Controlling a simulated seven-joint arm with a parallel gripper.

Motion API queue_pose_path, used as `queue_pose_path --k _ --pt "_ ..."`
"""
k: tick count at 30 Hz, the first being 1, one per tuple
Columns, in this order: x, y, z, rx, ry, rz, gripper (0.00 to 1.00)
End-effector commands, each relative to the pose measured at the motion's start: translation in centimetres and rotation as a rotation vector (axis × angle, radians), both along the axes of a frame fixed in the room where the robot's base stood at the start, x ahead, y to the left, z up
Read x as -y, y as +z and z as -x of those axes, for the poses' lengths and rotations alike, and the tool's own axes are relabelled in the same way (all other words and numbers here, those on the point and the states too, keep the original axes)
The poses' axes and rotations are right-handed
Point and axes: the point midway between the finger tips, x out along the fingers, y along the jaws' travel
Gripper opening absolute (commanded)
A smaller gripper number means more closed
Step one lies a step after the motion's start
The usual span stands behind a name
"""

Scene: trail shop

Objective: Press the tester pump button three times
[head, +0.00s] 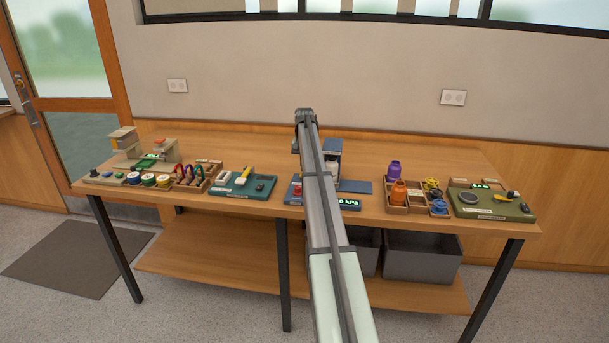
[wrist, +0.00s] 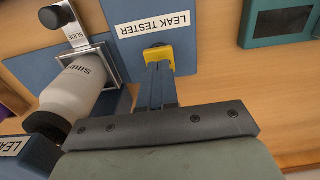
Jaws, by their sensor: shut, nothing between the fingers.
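The leak tester shows in the wrist view as a blue-grey panel (wrist: 115,12) with an upside-down LEAK TESTER label (wrist: 152,23). In the head view, my arm hides the gripper and much of the tester, whose display (head: 348,202) reads 0 kPa.
A teal board (head: 243,184) lies left of the tester. Wooden trays with purple and orange bottles (head: 398,192) and a green board (head: 490,205) lie to the right. Coloured rings and carabiners (head: 188,172) lie further left. The table (head: 235,150) is clear at the back.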

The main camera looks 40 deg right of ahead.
Motion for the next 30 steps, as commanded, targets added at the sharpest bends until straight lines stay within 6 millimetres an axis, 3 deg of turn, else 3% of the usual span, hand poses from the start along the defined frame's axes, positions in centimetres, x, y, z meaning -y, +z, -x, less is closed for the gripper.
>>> queue_pose_path --k 16,30 --pt "0.0 0.9 0.0 0.001 0.000 0.001 0.00" --pt "0.0 4.5 -0.1 0.001 0.000 0.001 0.00"
